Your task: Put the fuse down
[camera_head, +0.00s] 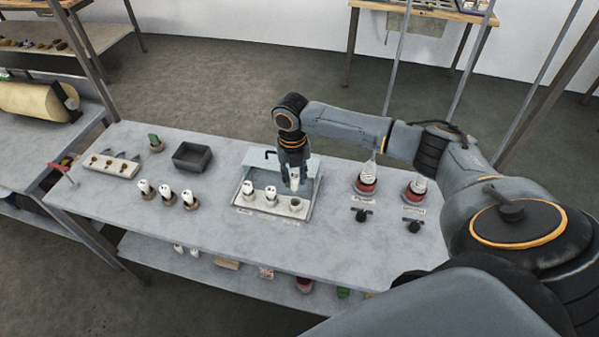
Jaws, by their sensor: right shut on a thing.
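My right gripper (294,176) points down over the fuse box on the grey table and is shut on a white fuse (294,184), partly hidden by the fingers. The fuse box (255,214) is a pale open box with a row of holders. Two white fuses stand upright in it, the left one (248,188) and the middle one (271,192). The held fuse is above or at the right holder (295,204); I cannot tell whether they touch. My left gripper is not in view.
Several white-topped fuses (166,192) stand in holders left of the box. A dark grey bin (192,156) and a pale rack (110,165) lie farther left. Two red-based lamps (366,184) and black handles (361,214) are at the right. The table's front strip is clear.

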